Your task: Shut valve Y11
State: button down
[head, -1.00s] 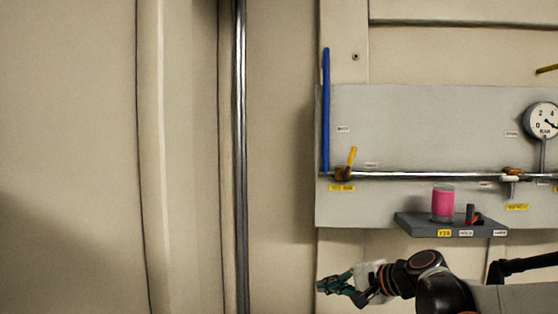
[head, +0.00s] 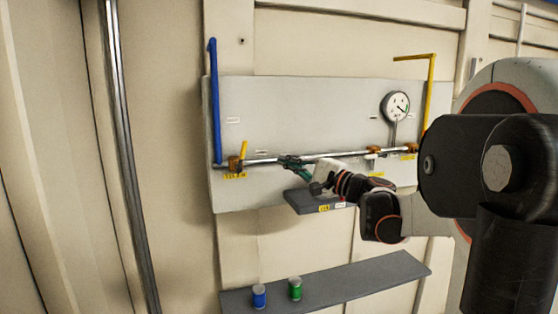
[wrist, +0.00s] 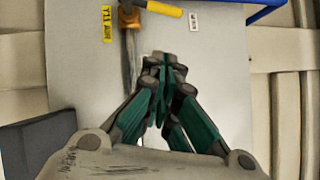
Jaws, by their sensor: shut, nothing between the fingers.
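Valve Y11 (head: 235,163) is the brass valve at the left end of the pipe, above a yellow label (head: 235,176). Its yellow handle (head: 243,150) points up, roughly across the pipe, leaning slightly right. In the wrist view the label (wrist: 107,22) reads Y11, beside the brass body (wrist: 129,18) and the handle (wrist: 165,8), partly cut off by the top edge. My gripper (head: 281,160) is shut and empty, in front of the panel to the right of the valve, apart from the handle. It also shows in the wrist view (wrist: 163,62).
A blue pipe (head: 214,100) rises left of the valve. A gauge (head: 396,105) and other valves (head: 374,150) are farther right. A small grey shelf (head: 300,201) sits below my gripper. A lower shelf (head: 350,284) holds a blue can (head: 259,296) and a green can (head: 295,288).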

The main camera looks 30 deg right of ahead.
aim_at(243, 150)
jog(key=w+a+r+p, duration=0.1)
jog(key=w+a+p, duration=0.1)
jog(key=w+a, duration=0.3)
jog(key=shift+w+r+p, duration=0.3)
jog(key=shift+w+r, duration=0.1)
jog(key=shift+w, duration=0.75)
jog(key=shift+a, duration=0.1)
